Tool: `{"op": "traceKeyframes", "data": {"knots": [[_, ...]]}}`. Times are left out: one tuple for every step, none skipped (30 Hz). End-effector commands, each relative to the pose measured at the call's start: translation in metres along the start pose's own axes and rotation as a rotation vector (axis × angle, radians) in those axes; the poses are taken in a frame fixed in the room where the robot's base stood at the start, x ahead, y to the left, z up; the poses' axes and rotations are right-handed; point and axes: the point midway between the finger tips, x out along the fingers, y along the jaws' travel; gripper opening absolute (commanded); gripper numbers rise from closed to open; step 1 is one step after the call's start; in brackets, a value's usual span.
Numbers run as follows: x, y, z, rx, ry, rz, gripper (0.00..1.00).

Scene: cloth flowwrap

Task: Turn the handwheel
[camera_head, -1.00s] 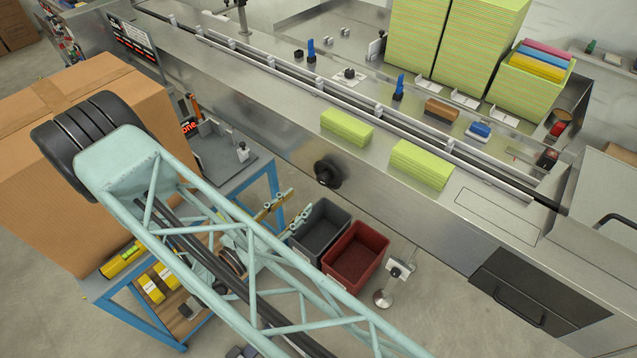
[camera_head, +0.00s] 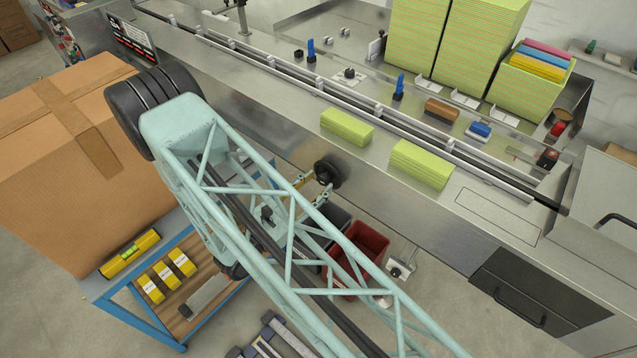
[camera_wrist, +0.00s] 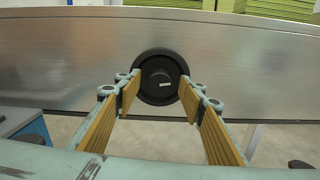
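The handwheel (camera_head: 328,173) is a black round wheel on the front metal face of the machine. In the wrist view the handwheel (camera_wrist: 160,77) appears between my fingertips, with a small white label on it. My gripper (camera_head: 314,186) is at the near side of the wheel in the head view, partly hidden by my arm. In the wrist view my gripper (camera_wrist: 158,90) is open, with tan-padded fingers spread to the left and right of the wheel. I cannot tell whether the fingers touch its rim.
The steel machine front (camera_head: 395,205) runs across the scene. A red bin (camera_head: 372,243) and a dark grey bin (camera_head: 338,217) stand below the wheel. A blue-framed cart (camera_head: 130,312) and a large cardboard box (camera_head: 50,200) are at left. Green stacks (camera_head: 420,165) lie on top of the machine.

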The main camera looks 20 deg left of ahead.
Motion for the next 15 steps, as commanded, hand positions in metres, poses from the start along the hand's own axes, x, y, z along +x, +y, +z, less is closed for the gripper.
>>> {"op": "traceKeyframes", "data": {"knots": [[0.0039, -0.0004, 0.0000, 0.000, 0.000, -0.001, 0.37], [0.0056, -0.0003, 0.0000, 0.000, 0.000, -0.001, 0.37], [0.0074, -0.0001, 0.0000, 0.000, 0.000, 0.000, 0.37], [0.0085, 0.0000, 0.0000, 0.000, 0.000, 0.000, 0.37], [0.0095, 0.0000, -0.0001, 0.000, 0.000, 0.000, 0.37], [0.0105, 0.0001, -0.0001, 0.000, 0.000, 0.001, 0.37], [0.0111, 0.0002, 0.0000, 0.000, 0.000, 0.001, 0.37], [0.0116, 0.0002, -0.0001, 0.000, 0.000, 0.001, 0.37], [0.0120, 0.0002, -0.0001, 0.000, 0.000, 0.001, 0.37], [0.0123, 0.0001, 0.0000, 0.000, 0.000, 0.001, 0.37], [0.0124, 0.0002, 0.0000, 0.000, 0.000, 0.001, 0.37], [0.0125, 0.0002, 0.0000, 0.000, 0.000, 0.001, 0.37], [0.0125, 0.0001, 0.0000, 0.000, 0.000, 0.001, 0.37], [0.0125, 0.0002, 0.0000, 0.000, 0.000, 0.001, 0.37], [0.0125, 0.0001, 0.0000, 0.000, 0.000, 0.001, 0.37]]}}
